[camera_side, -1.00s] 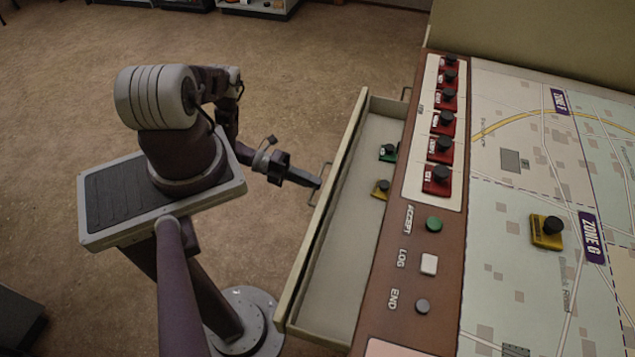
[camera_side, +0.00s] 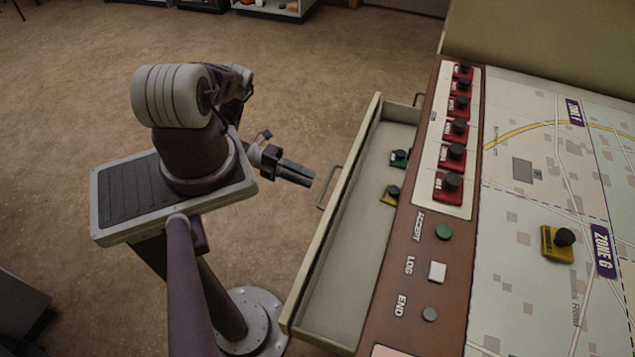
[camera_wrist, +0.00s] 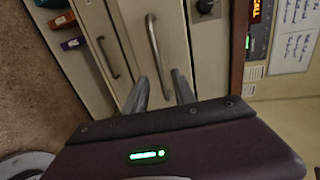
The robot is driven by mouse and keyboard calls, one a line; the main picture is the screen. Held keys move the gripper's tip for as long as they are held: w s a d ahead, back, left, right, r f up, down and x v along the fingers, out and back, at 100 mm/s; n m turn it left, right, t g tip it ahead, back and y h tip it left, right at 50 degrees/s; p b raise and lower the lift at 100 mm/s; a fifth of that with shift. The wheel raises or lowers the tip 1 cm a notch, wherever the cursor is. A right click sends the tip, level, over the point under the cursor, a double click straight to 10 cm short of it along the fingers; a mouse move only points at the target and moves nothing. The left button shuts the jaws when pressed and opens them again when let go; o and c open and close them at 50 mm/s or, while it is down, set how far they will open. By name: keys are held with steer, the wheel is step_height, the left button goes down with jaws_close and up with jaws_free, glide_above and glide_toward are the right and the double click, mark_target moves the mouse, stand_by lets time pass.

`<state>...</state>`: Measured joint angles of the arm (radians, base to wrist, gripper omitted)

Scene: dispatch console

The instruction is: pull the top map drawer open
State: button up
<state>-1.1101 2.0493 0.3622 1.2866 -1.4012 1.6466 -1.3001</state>
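The top map drawer (camera_side: 300,290) stands pulled out from the console in the side view. A green piece (camera_side: 399,158) and a yellow piece (camera_side: 391,195) with black knobs lie inside it. Its bar handle (camera_side: 330,187) is on the front face. The handle also shows in the wrist view (camera_wrist: 153,42). My gripper (camera_side: 311,179) is just outside the handle, with a small gap between them. In the wrist view my gripper (camera_wrist: 158,80) has its two fingers apart, the handle's line running between them. It holds nothing.
A second handle (camera_wrist: 107,57) shows on the front beside it in the wrist view. The console top carries red-based knobs (camera_side: 456,130), a green button (camera_side: 443,232) and a map with a yellow piece (camera_side: 556,243). Open floor (camera_side: 320,60) lies beyond my arm.

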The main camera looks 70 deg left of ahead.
steer(key=shift+v, duration=0.8)
